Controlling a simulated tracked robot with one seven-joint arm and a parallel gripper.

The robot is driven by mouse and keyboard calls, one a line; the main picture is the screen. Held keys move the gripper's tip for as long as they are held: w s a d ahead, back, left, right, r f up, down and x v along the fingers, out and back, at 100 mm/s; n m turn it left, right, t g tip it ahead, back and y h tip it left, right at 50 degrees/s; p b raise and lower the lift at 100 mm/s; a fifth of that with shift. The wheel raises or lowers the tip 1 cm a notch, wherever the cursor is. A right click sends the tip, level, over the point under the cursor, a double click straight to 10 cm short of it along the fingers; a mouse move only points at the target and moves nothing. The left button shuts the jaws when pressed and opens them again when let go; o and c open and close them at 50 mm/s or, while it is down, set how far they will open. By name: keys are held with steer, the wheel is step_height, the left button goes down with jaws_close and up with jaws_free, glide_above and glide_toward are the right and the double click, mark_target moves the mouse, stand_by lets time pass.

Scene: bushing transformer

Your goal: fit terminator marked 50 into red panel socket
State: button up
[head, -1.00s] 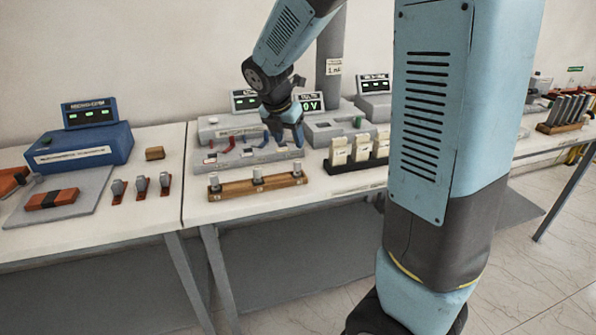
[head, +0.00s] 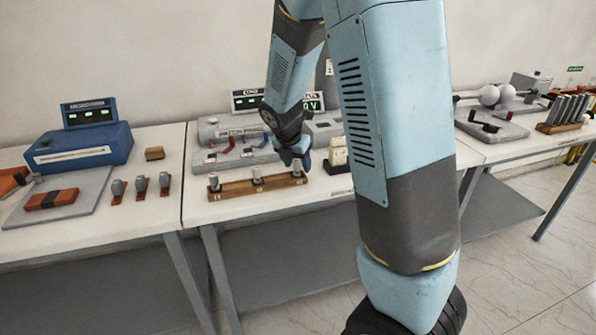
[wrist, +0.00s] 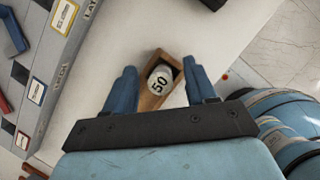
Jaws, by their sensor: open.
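The terminator marked 50 (wrist: 160,82) is a short grey cylinder with a pale, printed top. It stands in a wooden rack (wrist: 150,101). My gripper (wrist: 161,88) is open, with one blue finger on each side of the terminator; I cannot tell whether they touch it. In the head view my gripper (head: 291,160) is over the right end of the rack (head: 236,188). A grey panel with coloured frames shows at the left of the wrist view, with a red-framed square (wrist: 22,140) at its lower left. I cannot tell whether that square is the red socket.
Two other grey pieces stand in the rack, at its left end (head: 214,182) and middle (head: 257,175). The grey panel unit (head: 232,155) is behind the rack. White blocks (head: 338,152) stand to its right. Bare white table lies in front of the rack.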

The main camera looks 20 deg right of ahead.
jaws_close()
stand_by(0.6)
